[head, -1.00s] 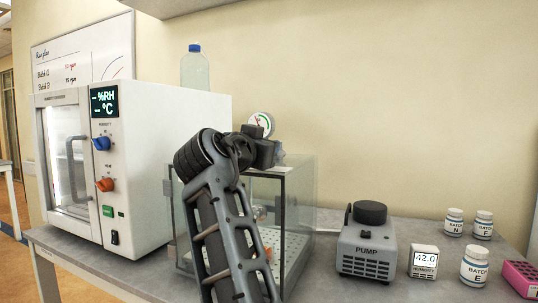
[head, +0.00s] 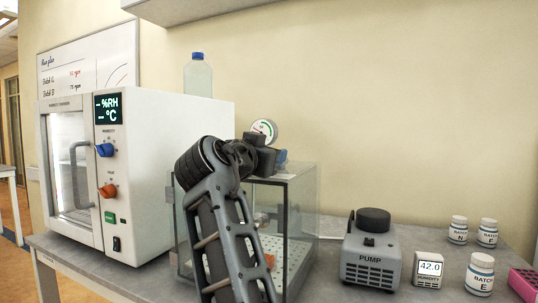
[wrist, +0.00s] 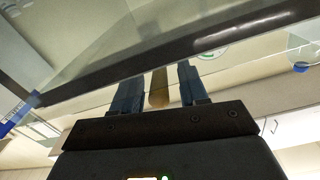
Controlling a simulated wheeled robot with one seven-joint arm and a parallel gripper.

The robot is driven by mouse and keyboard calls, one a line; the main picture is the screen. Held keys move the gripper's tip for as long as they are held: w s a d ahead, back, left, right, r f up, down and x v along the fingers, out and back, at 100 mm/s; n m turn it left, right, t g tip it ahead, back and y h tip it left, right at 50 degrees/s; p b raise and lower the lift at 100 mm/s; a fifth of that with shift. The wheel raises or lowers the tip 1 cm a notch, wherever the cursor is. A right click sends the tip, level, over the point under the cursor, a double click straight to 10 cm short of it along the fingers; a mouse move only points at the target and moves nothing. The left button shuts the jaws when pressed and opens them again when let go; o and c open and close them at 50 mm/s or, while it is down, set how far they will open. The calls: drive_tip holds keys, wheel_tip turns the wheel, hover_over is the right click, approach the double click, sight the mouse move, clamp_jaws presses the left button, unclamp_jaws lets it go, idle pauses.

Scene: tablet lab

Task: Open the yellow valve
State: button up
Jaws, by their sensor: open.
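My gripper (wrist: 157,82) is open in the wrist view, its two blue-grey fingers apart. A narrow tan-yellow piece (wrist: 158,90) shows between the fingers; it may be the yellow valve's handle, but I cannot tell for sure or whether the fingers touch it. In the head view my dark wrist is over the top of the clear glass chamber (head: 302,200), beside the round gauge (head: 265,129). My arm covers the front left of the chamber, and no yellow valve can be made out there.
A grey pump (head: 370,250), a humidity meter (head: 428,268) and several white bottles (head: 480,272) stand to the right. The bench between chamber and pump is fairly clear.

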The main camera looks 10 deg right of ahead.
drive_tip(key=b+v, duration=0.1)
drive_tip(key=v, duration=0.6)
drive_tip(key=shift+s+a, duration=0.2)
drive_tip(key=shift+s, duration=0.1)
